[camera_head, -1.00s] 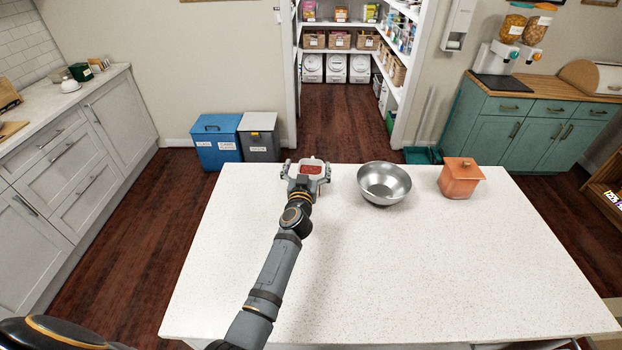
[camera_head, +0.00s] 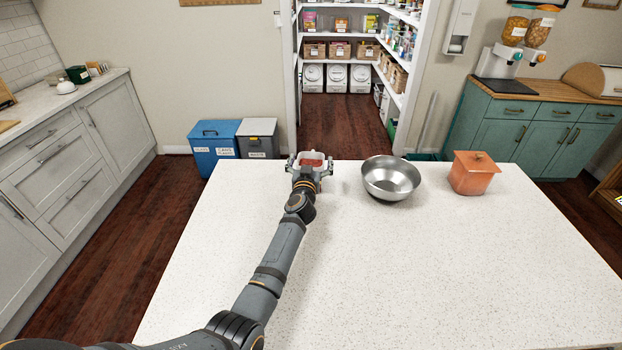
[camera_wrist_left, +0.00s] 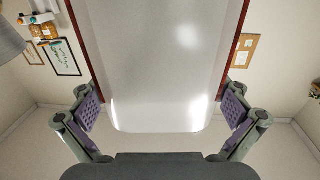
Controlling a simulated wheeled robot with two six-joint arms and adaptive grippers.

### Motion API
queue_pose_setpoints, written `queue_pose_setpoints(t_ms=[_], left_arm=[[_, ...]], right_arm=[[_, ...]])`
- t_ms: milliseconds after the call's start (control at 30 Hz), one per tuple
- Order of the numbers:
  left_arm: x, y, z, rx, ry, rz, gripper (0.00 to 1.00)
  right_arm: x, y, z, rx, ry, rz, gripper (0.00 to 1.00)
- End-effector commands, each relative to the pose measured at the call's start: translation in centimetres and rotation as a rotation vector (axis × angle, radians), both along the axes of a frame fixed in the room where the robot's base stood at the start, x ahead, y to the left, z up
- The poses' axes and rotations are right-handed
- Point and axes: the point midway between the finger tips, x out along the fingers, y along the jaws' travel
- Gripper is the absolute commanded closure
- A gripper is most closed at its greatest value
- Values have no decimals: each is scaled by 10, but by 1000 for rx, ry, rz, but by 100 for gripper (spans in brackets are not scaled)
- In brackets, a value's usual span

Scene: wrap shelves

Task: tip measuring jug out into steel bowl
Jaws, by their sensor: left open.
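The measuring jug (camera_head: 312,156) stands near the far edge of the white counter, with red showing at its top. It is partly hidden by my left gripper (camera_head: 311,164). In the left wrist view the jug (camera_wrist_left: 165,60) is a large pale grey shape with red along its sides. My left gripper (camera_wrist_left: 165,113) is open, with one finger on each side of the jug and visible gaps between. The steel bowl (camera_head: 391,178) stands to the right of the jug, apart from it. My right gripper is not in view.
An orange lidded canister (camera_head: 473,172) stands right of the bowl. The white counter (camera_head: 420,270) is clear in front of these things. Blue and grey bins (camera_head: 214,145) stand on the floor beyond the counter's left end.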

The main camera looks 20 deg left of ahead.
Motion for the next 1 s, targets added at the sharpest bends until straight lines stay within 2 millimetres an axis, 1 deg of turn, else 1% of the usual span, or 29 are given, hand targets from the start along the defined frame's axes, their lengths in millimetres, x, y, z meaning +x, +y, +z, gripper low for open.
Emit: queue_pose_setpoints(t_ms=[167, 200, 800, 1000], left_arm=[[1, 0, 1, 0, 0, 0, 0], [1, 0, 1, 0, 0, 0, 1], [0, 0, 0, 0, 1, 0, 83], [1, 0, 2, 0, -2, -1, 84]], right_arm=[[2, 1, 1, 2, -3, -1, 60], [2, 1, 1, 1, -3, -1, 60], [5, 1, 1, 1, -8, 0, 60], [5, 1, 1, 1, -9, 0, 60]])
